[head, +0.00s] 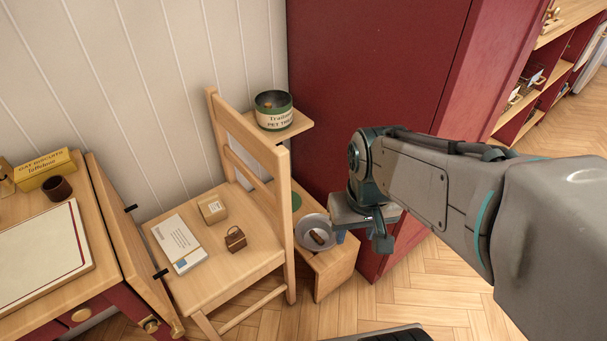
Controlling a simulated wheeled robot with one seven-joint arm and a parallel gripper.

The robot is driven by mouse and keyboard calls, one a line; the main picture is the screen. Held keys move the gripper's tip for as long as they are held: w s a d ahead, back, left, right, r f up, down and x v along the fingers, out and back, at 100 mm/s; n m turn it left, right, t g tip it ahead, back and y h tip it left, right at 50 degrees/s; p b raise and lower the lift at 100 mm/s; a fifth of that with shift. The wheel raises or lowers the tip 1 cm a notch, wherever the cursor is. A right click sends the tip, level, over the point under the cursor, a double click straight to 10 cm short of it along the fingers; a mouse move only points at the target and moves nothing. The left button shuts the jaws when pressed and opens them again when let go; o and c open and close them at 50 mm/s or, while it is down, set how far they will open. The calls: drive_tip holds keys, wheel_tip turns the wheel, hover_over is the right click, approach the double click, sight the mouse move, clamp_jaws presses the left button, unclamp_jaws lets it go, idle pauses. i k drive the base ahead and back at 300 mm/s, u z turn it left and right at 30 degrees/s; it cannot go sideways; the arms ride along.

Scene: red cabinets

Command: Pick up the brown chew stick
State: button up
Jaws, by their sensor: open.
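The brown chew stick (318,237) lies in a grey round bowl (302,233) on a low wooden bench (338,266) beside the chair. My gripper (358,242) is just right of the bowl and points downward. It is open and looks empty. Its fingers are partly hidden by its own body, and I cannot tell its exact height above the bench.
A wooden chair (265,148) stands close left of the bowl, with a white box (179,243), a small carton (212,208) and a brown basket (235,239) on its seat. A pet treat tin (273,112) stands on a shelf behind. A red cabinet (375,65) rises behind my arm.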

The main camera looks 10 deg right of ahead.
sight(315, 236)
drive_tip(key=k, duration=0.65)
drive_tip(key=z, duration=0.6)
drive_tip(key=i, duration=1.15)
drive_tip(key=u, duration=0.45)
